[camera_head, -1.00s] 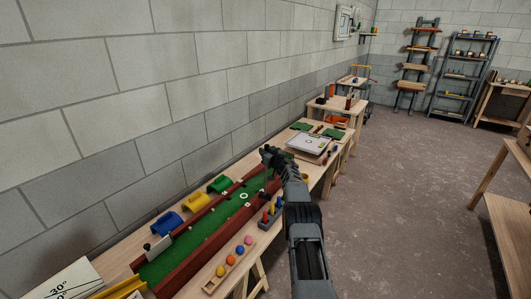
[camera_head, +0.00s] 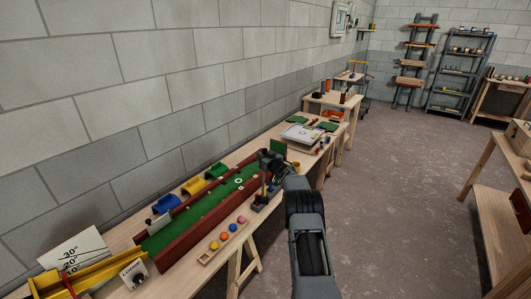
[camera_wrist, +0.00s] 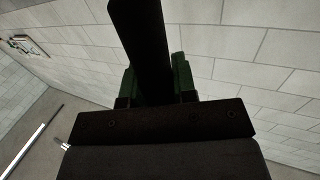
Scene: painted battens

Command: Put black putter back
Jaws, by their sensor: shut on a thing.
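My gripper (camera_head: 266,160) hangs over the near side of the green putting lane (camera_head: 205,207), close above the putter rack (camera_head: 258,206). In the wrist view its green-sided fingers (camera_wrist: 155,84) are shut on a long dark bar, which looks like the black putter (camera_wrist: 143,40). In the head view the held putter is too small and dark to tell from the gripper. The rack stands at the lane's near edge, with a few coloured upright handles partly hidden by my arm.
A ball tray (camera_head: 222,243) with several coloured balls lies left of the rack. Blue (camera_head: 165,204), yellow (camera_head: 194,186) and green arches stand behind the lane. A sloped angle board (camera_head: 75,252) is at the left. A white board (camera_head: 301,134) lies beyond. The floor at right is clear.

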